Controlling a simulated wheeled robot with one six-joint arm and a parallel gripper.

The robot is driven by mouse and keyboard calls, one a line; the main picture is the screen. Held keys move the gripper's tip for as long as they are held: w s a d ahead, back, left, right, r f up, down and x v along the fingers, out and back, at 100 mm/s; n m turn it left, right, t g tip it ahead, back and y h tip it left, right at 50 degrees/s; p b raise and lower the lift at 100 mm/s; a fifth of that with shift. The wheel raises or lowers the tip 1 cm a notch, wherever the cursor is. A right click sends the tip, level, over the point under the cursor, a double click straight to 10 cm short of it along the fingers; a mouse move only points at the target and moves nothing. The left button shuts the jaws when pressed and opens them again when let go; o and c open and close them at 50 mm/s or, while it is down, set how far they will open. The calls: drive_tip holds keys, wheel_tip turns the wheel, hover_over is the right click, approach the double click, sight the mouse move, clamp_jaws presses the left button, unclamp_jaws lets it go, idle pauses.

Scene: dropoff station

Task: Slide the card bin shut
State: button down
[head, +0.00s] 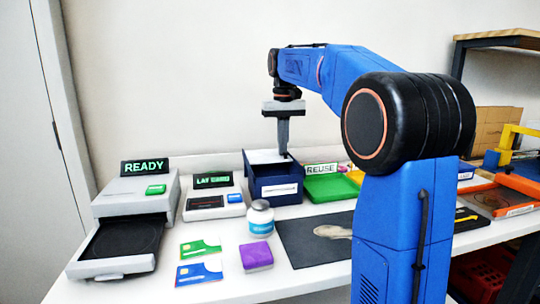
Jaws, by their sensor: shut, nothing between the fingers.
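A dark blue bin (261,184) with a white label on its front stands at the back of the white table, in the middle of the head view. I take it to be the card bin. A white surface shows at its top rear, and a dark recess lies in front of that. My gripper (284,152) points straight down, its fingers together and empty, with the tips at the bin's top rear. I cannot tell whether they touch it. Two cards, one green (201,248) and one blue (199,272), lie flat on the table at the front left.
A grey machine (135,194) with a READY sign and a dark tray stands left. Beside it is a smaller LAY CARD device (213,202). A white jar (260,218), purple block (256,257) and dark mat (312,244) lie in front of the bin. A green tray (331,188) stands right.

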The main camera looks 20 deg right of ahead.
drive_tip(key=shift+f, duration=0.7)
drive_tip(key=shift+s+a, duration=0.3)
drive_tip(key=shift+s, duration=1.2)
drive_tip(key=shift+s+a, duration=0.3)
drive_tip(key=shift+s, duration=1.2)
drive_tip(key=shift+s+a, duration=0.3)
drive_tip(key=shift+s, duration=1.2)
drive_tip(key=shift+w, duration=0.2)
approach(291, 159)
drive_tip(key=shift+s+a+f, duration=0.15)
drive_tip(key=shift+s+a, duration=0.4)
drive_tip(key=shift+s, duration=0.15)
drive_tip(key=shift+s+a+f, duration=0.2)
drive_tip(key=shift+s+a, duration=0.3)
drive_tip(key=shift+s, duration=0.15)
